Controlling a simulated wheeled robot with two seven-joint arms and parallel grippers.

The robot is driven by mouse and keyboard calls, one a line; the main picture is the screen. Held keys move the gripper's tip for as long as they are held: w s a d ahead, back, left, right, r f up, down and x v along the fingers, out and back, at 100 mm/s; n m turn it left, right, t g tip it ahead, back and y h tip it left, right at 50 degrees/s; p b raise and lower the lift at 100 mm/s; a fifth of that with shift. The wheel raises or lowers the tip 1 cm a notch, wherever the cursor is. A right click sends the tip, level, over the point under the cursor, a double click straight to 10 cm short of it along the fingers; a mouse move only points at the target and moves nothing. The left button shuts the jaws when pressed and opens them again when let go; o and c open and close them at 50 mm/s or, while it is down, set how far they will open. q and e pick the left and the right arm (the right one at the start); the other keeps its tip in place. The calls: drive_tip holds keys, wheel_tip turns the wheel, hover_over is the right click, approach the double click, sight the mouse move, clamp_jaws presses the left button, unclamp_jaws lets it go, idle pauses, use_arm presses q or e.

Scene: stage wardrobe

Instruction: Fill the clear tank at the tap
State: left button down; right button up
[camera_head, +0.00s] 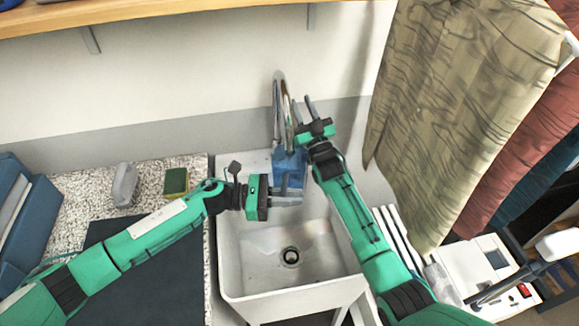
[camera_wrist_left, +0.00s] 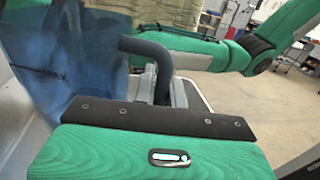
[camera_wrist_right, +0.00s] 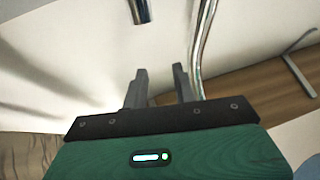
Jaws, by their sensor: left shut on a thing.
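The clear tank (camera_head: 290,165) is a bluish see-through container under the chrome tap (camera_head: 277,105) at the back of the sink. In the left wrist view the tank (camera_wrist_left: 70,60) shows a MAX mark and a dark handle (camera_wrist_left: 150,58). My left gripper (camera_head: 290,194) is shut on the tank at its handle side. My right gripper (camera_head: 305,108) is beside the tap, just right of it. Its fingers (camera_wrist_right: 160,88) are apart and empty in the right wrist view, with the tap pipe (camera_wrist_right: 201,45) beyond them to the right. I cannot tell whether water runs or how full the tank is.
The white sink (camera_head: 250,265) lies below with a bare drain. A green-yellow sponge (camera_head: 176,182) and a grey object (camera_head: 124,185) sit on the speckled counter at left. Hanging clothes (camera_head: 460,100) crowd the right, above a white machine (camera_head: 475,265). A wooden shelf (camera_head: 150,14) spans above.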

use_arm(q)
drive_tip(key=s+a, duration=0.5)
drive_tip(key=a, duration=0.1)
drive_tip(key=shift+a, duration=0.15)
use_arm(e)
drive_tip(key=shift+o, duration=0.4)
drive_tip(key=shift+f, duration=0.1)
drive_tip(key=shift+s+d+f, duration=0.2)
drive_tip(key=shift+f, duration=0.05)
drive_tip(key=s+d+f+g+h, duration=0.35)
drive_tip(key=s+f+g, duration=0.25)
drive_tip(key=s+f, duration=0.4)
drive_tip(key=shift+y, duration=0.35)
drive_tip(key=x, duration=0.7)
drive_tip(key=r+x, duration=0.1)
drive_tip(key=x, duration=0.3)
drive_tip(key=shift+w+d, duration=0.15)
drive_tip(key=shift+d, duration=0.1)
